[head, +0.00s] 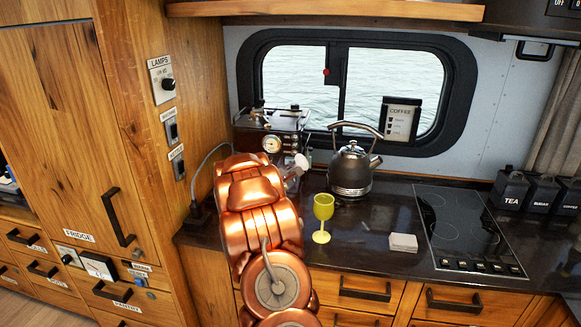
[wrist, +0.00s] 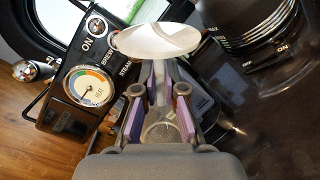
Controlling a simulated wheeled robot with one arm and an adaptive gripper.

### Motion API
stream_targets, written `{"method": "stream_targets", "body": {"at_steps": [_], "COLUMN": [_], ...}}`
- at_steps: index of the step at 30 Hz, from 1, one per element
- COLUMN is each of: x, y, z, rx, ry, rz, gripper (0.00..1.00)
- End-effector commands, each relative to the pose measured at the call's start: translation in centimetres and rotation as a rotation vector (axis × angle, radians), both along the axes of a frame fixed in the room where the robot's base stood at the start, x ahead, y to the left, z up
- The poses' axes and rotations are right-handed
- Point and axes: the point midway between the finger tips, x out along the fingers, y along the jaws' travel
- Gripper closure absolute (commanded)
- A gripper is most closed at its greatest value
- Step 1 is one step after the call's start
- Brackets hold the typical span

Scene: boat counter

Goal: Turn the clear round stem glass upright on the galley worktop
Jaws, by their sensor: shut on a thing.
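My gripper (wrist: 159,100) is shut on the stem of a clear stem glass (wrist: 156,42). In the wrist view a pale round end of the glass sticks out beyond the fingertips, and the stem runs back between the fingers. I cannot tell surely whether that end is foot or bowl. In the head view my copper-coloured arm hides most of the gripper and glass; a small pale part of the glass (head: 301,160) shows in front of the coffee machine. The dark galley worktop (head: 375,215) lies below; contact with the glass is hidden.
A yellow-green goblet (head: 322,217) stands upright just right of my arm. A kettle (head: 351,172) stands behind it, and the coffee machine (head: 272,130) is close behind the gripper. Worktop between goblet and hob is mostly free.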

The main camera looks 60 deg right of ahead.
Motion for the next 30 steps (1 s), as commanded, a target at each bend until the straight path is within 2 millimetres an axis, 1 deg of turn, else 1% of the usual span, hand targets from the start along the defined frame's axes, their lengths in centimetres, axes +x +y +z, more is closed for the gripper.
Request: {"method": "stream_targets", "body": {"at_steps": [5,15,23,24,26,28,30], "x": [0.08,0.15,0.17,0.1,0.15,0.12,0.14], "y": [0.04,0.11,0.11,0.07,0.07,0.08,0.04], "z": [0.14,0.0,0.09,-0.15,-0.52,-0.54,-0.44], "rx": [0.017,0.072,0.105,0.109,0.114,0.122,0.124], "ry": [-0.153,-0.549,-0.83,-0.871,-0.919,-0.976,-0.998], "rz": [0.001,0.001,0.003,0.001,0.003,0.003,0.003], "gripper": [1.0,1.0,1.0,1.0,1.0,1.0,1.0]}}
